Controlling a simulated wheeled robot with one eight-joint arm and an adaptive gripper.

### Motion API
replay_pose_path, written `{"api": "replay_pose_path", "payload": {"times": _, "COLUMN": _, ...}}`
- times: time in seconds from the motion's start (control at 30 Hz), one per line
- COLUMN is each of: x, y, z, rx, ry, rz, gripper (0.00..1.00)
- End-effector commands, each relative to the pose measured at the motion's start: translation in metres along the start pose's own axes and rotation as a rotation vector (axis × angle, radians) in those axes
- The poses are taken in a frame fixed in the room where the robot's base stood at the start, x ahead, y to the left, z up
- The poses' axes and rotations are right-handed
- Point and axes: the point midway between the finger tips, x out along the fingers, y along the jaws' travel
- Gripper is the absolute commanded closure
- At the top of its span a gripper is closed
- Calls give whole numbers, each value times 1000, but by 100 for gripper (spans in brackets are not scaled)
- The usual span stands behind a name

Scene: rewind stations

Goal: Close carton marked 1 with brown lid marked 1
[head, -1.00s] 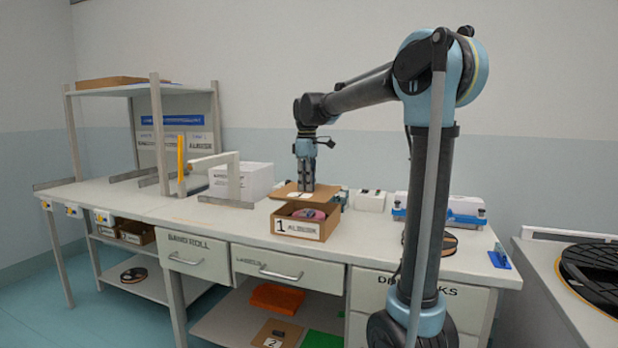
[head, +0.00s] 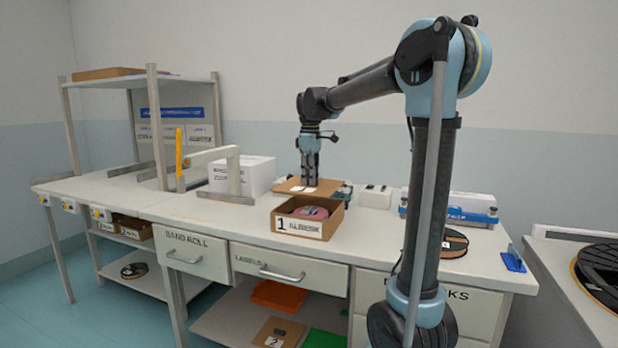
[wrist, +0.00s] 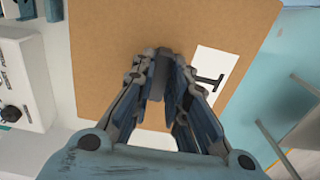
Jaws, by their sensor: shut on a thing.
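The open carton marked 1 (head: 300,228) stands on the bench with its label facing me. A pink roll (head: 311,212) lies inside it. The brown lid (head: 292,185) is a flat board with a white label, held level behind the carton's opening and apart from it, as far as I can tell. My gripper (head: 309,181) points down and is shut on the lid's dark grip piece. In the wrist view, the lid (wrist: 110,60) fills the middle below my gripper (wrist: 160,75); its white label (wrist: 212,75) with a dark mark is partly hidden by a finger.
A white box (head: 242,176) and a pale frame (head: 233,170) stand left of the carton. A blue and white device (head: 455,207) and a dark reel (head: 455,243) are on the right. Small white boxes (head: 375,197) stand behind. The bench front left of the carton is clear.

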Motion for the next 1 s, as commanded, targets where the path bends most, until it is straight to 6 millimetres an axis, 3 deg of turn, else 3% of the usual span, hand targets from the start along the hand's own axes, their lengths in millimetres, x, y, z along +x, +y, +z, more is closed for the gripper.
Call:
{"api": "replay_pose_path", "payload": {"times": 0.53, "x": 41, "y": 0, "z": 0, "rx": 0, "ry": 0, "rz": 0, "gripper": 100}}
{"api": "replay_pose_path", "payload": {"times": 1.0, "x": 50, "y": 0, "z": 0, "rx": 0, "ry": 0, "rz": 0, "gripper": 100}}
